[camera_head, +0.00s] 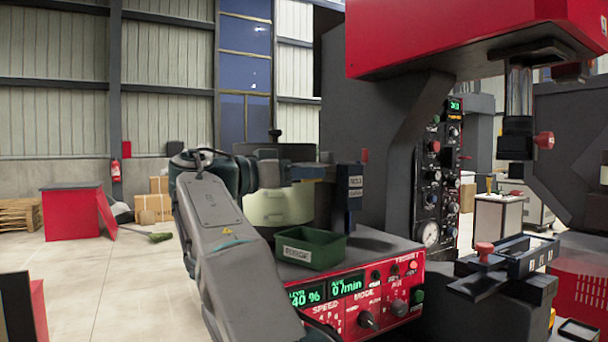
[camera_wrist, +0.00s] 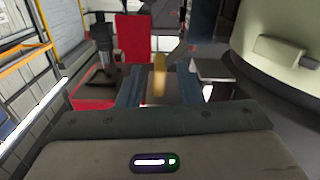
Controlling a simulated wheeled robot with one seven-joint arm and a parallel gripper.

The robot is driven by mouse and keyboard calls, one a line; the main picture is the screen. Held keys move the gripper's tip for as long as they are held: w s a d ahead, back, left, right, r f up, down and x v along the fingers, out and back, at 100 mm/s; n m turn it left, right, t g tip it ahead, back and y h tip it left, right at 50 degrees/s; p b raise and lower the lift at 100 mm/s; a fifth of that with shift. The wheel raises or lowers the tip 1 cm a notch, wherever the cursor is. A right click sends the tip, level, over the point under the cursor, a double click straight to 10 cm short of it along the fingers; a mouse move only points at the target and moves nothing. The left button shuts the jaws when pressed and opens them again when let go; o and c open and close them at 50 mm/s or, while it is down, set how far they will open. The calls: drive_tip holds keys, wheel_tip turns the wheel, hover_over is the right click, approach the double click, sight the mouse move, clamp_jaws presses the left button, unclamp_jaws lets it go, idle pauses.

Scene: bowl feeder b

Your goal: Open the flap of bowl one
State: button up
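A cream-coloured bowl (camera_head: 278,207) of the feeder stands behind my arm in the head view, partly hidden by it. In the wrist view a large pale curved wall (camera_wrist: 285,25), which looks like the bowl, fills the upper right. A raised rectangular plate (camera_wrist: 281,50) sits on that wall; I cannot tell whether it is the flap. My gripper (camera_wrist: 160,88) has its two blue-grey fingers apart, to the left of that plate and clear of it. A blurred yellowish thing (camera_wrist: 160,72) shows between the fingers; I cannot tell whether it lies between or beyond them.
A green bin (camera_head: 311,250) stands on the feeder's top, above the red control panel (camera_head: 352,298). A dark labelled block (camera_head: 348,187) stands right of the bowl. A large red and grey press (camera_head: 445,40) rises behind on the right. Open floor lies at left.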

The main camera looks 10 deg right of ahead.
drive_tip(key=shift+a, duration=0.1)
drive_tip(key=p+v, duration=0.1)
drive_tip(key=v, duration=1.2)
drive_tip(key=shift+s+a+p, duration=0.2)
drive_tip(key=shift+a+p, duration=0.15)
